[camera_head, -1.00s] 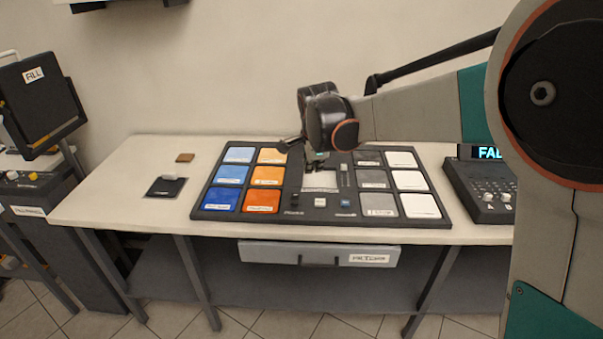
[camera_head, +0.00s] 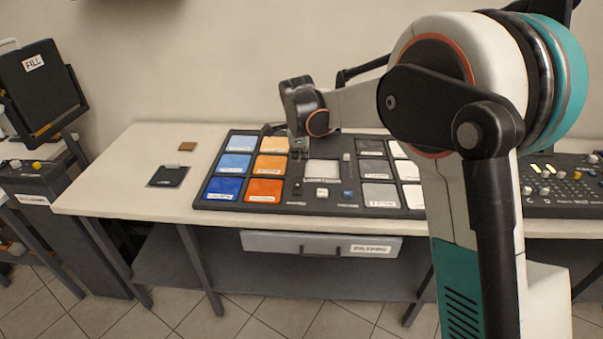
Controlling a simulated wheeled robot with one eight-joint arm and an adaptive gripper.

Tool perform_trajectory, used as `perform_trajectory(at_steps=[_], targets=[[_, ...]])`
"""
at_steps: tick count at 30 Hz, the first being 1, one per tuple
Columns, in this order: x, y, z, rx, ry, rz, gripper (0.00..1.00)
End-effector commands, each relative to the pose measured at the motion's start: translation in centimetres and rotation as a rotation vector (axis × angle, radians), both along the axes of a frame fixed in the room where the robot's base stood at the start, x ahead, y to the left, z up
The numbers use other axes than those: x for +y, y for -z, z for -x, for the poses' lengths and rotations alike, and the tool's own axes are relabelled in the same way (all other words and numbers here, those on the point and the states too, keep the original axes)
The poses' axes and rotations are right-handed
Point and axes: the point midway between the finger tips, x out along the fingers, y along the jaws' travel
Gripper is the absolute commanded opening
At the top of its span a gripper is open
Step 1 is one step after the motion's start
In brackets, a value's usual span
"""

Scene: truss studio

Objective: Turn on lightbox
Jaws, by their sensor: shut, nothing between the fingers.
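A wide black panel (camera_head: 306,207) lies on the table, with blue and orange pads on its left and grey and white pads on its right. In its middle is a pale square (camera_head: 322,173), perhaps the lightbox surface; whether it is lit I cannot tell. Below it sit a white button (camera_head: 322,192), a blue button (camera_head: 347,195) and a small dark knob (camera_head: 297,189). A slider (camera_head: 346,168) is right of the square. My gripper (camera_head: 298,154) is shut and empty, pointing down at the square's upper left. Whether it touches the panel is unclear.
A dark pad (camera_head: 168,176) and a small brown block (camera_head: 187,146) lie on the table's left. A drawer (camera_head: 320,244) is under the front edge. A control console (camera_head: 560,187) stands at right. My arm hides part of the panel's right side.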

Motion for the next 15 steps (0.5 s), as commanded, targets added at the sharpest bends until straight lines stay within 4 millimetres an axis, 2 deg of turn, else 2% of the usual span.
perform_trajectory(at_steps=[5, 15], targets=[[0.0, 2.2, -0.8, 0.000, 0.000, 0.000, 0.00], [-0.1, 8.5, -3.0, 0.000, 0.000, 0.000, 0.00]])
